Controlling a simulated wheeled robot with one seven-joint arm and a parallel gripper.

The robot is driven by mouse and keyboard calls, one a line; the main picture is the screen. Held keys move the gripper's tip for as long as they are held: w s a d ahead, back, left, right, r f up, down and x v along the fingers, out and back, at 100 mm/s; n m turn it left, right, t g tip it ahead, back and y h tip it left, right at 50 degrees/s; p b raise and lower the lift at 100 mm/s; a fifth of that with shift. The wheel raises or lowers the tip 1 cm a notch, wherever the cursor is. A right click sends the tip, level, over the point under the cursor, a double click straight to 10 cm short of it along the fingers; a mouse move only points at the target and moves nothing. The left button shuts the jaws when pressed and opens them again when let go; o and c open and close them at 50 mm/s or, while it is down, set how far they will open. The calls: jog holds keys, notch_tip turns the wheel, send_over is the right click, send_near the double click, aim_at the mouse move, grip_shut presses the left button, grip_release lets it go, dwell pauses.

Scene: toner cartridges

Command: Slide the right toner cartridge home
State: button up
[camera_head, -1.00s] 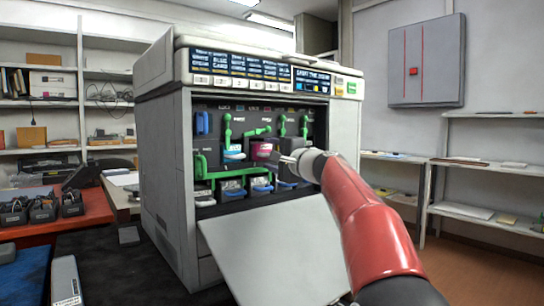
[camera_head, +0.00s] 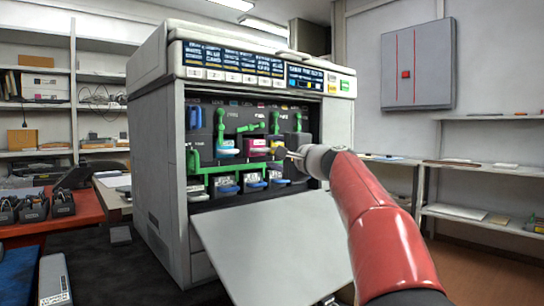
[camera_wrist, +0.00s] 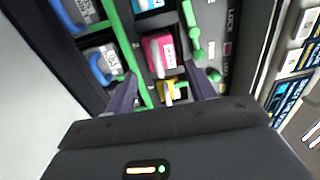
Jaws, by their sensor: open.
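The open printer (camera_head: 172,163) holds a row of toner cartridges in its bay. From left to right these are a cyan cartridge (camera_head: 227,148), a magenta one (camera_head: 257,147) and a yellow one (camera_head: 277,143), partly behind my gripper. My gripper (camera_head: 290,153) is open at the right part of the bay. In the wrist view, my gripper's fingers (camera_wrist: 164,88) are spread either side of the yellow cartridge (camera_wrist: 167,93), whose lower part is hidden by my gripper. I cannot tell whether they touch it. The magenta cartridge (camera_wrist: 158,52) shows just beyond it.
Green levers (camera_head: 221,126) stand above the cartridges, and a green rail (camera_head: 215,168) runs below them. Blue-handled containers (camera_head: 228,189) fill the lower row. The printer's front door (camera_head: 280,235) hangs open below the bay. Shelves stand at the right.

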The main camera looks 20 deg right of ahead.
jog(key=shift+b+v, duration=0.75)
jog(key=shift+v, duration=0.65)
